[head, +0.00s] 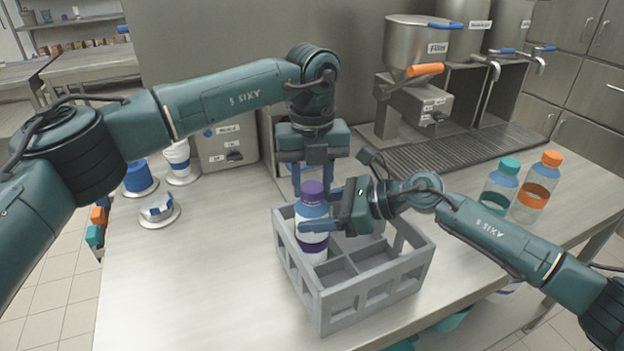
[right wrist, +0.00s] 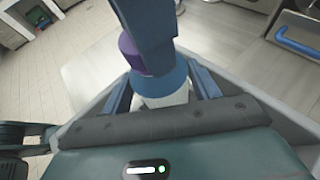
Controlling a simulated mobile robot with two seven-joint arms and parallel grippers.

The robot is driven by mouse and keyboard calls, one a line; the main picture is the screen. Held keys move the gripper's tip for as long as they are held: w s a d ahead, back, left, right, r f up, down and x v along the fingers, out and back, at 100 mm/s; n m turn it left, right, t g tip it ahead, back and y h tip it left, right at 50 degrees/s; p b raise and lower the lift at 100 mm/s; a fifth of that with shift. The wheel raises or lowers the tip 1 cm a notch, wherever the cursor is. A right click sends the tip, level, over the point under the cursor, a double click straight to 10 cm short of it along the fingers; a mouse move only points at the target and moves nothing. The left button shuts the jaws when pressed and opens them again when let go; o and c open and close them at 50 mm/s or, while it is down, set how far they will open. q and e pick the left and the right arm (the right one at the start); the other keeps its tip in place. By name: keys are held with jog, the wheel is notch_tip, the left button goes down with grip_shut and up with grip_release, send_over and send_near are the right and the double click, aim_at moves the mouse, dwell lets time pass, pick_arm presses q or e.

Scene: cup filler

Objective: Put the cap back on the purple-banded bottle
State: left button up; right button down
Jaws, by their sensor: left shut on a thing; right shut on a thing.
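The purple-banded bottle (head: 313,240) stands upright in a left compartment of the grey crate (head: 372,298). It has a blue shoulder, a white label and a dark purple band low down. My right gripper (head: 318,226) is shut on its upper body, with a finger on either side in the right wrist view (right wrist: 162,92). The purple cap (head: 312,188) sits at the bottle's mouth, in line with it in the head view. My left gripper (head: 312,186) points down from above and is shut on the cap. A left finger partly hides the cap (right wrist: 128,52) in the right wrist view; whether it is seated is unclear.
The crate's other compartments look empty. A teal-capped bottle (head: 500,184) and an orange-capped bottle (head: 538,186) stand at the right. A filler with a funnel (head: 416,52) and a drip grate (head: 452,150) are behind.

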pick_arm(q)
jog(key=m, duration=1.6)
jog(key=o, duration=1.2)
jog(key=shift+c, duration=0.2)
notch_tip(320, 180, up, 12)
